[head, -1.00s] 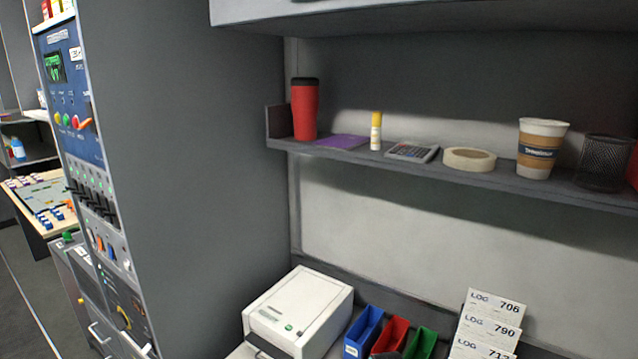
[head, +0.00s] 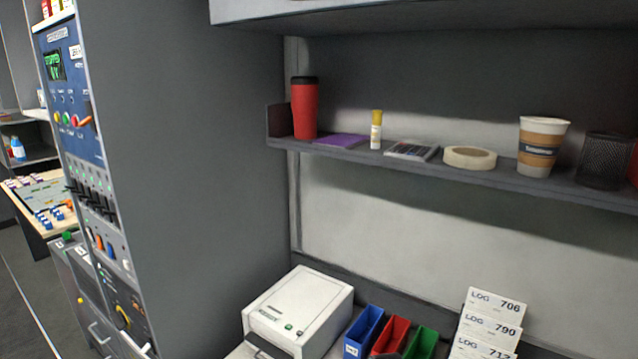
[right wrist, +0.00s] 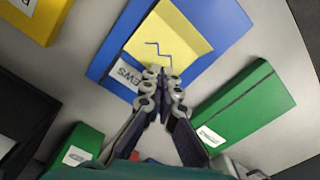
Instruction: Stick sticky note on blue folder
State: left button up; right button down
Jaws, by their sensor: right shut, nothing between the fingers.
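The blue folder (right wrist: 107,45) lies flat in the upper middle of the right wrist view, with a white label (right wrist: 126,77) ending in "EWS" near its lower edge. The yellow sticky note (right wrist: 185,32), with a blue zigzag mark, lies on the blue folder. My right gripper (right wrist: 162,75) is shut and empty, its fingertips over the note's lower edge and beside the label. I cannot tell whether the tips touch the note. My left gripper is not in view. The head view shows neither gripper, the folder nor the note.
Around the folder lie a green folder (right wrist: 245,108), a green box (right wrist: 75,150), a yellow item (right wrist: 38,18) and a black item (right wrist: 18,115). The head view shows a shelf (head: 500,181) holding a red tumbler (head: 304,110) and a coffee cup (head: 541,145), above a white printer (head: 298,310).

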jog(key=shift+f+b, duration=0.6)
jog(key=shift+f, duration=0.1)
jog(key=shift+r, duration=0.1)
dwell(0.5)
jog(key=shift+r+p, duration=1.95)
jog(key=shift+r, duration=0.55)
notch_tip(320, 180, up, 3)
jog(key=s+d+n+p, duration=0.2)
jog(key=n+p, duration=0.2)
jog(key=n, duration=0.2)
jog(key=f+b, duration=0.2)
jog(key=f, duration=0.1)
jog(key=f+b, duration=0.3)
jog(key=shift+w+d+f+b, duration=0.15)
jog(key=shift+w+b, duration=0.05)
jog(key=shift+b, duration=0.1)
jog(key=shift+f+b, duration=0.85)
jog(key=shift+f, duration=0.1)
